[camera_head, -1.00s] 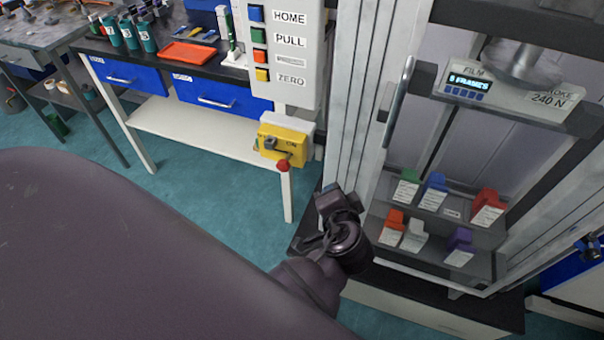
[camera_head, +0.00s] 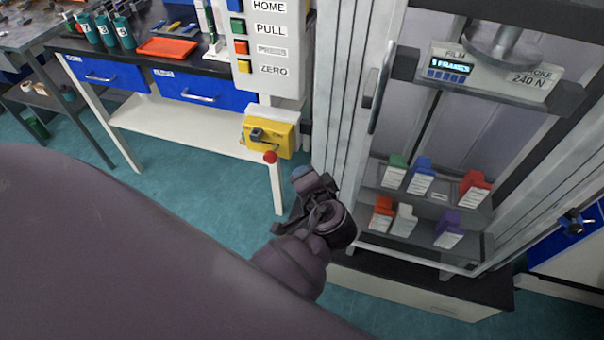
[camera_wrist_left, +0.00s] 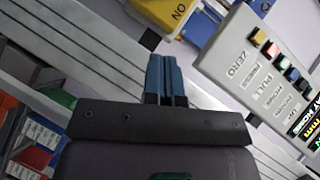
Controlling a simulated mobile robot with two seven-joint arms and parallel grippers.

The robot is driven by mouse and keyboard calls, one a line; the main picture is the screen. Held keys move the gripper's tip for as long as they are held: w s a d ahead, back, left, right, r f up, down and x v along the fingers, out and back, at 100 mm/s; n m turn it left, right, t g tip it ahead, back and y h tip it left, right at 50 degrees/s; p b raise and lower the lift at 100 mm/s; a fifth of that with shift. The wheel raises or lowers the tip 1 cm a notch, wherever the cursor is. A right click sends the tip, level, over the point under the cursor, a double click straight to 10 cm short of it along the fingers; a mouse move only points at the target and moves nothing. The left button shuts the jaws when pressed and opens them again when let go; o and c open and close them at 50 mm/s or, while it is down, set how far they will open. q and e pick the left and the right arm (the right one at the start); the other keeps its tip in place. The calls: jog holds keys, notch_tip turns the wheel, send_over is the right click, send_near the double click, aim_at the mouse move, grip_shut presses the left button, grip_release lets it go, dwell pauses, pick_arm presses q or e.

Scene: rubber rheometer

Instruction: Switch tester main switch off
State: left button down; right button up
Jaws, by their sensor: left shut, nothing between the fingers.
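The main switch is a yellow box (camera_head: 283,137) with a dark handle (camera_head: 257,135) on its front and a red round knob (camera_head: 270,157) at its lower edge. It sits below the button panel on the machine's left side. In the left wrist view part of the yellow box (camera_wrist_left: 181,16), marked ON, shows at the top edge. My left gripper (camera_head: 301,172) is below and right of the switch in the head view, apart from it in the picture. Its blue fingers (camera_wrist_left: 165,78) are together and empty. My right gripper is not in view.
A white panel (camera_head: 290,55) with coloured buttons is above the switch. The machine's tall frame (camera_head: 345,80) and shelf with coloured blocks (camera_head: 430,210) stand to the right. A bench with blue drawers (camera_head: 205,88) is behind left. Teal floor shows between.

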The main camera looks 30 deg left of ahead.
aim_at(273, 153)
pick_arm(q)
jog(key=w+a+f, duration=0.3)
jog(key=a+f, duration=0.1)
jog(key=a, duration=0.4)
jog(key=shift+w+a+b, duration=0.3)
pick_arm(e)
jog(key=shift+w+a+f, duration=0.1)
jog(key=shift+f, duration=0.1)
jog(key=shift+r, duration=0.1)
pick_arm(q)
jog(key=s+a+p, duration=0.1)
jog(key=a+p, duration=0.1)
jog(key=a, duration=0.4)
jog(key=shift+s+a, duration=0.25)
jog(key=shift+s, duration=0.05)
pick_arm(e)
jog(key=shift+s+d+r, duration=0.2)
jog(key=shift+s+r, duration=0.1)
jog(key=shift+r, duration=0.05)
pick_arm(q)
jog(key=shift+d, duration=0.1)
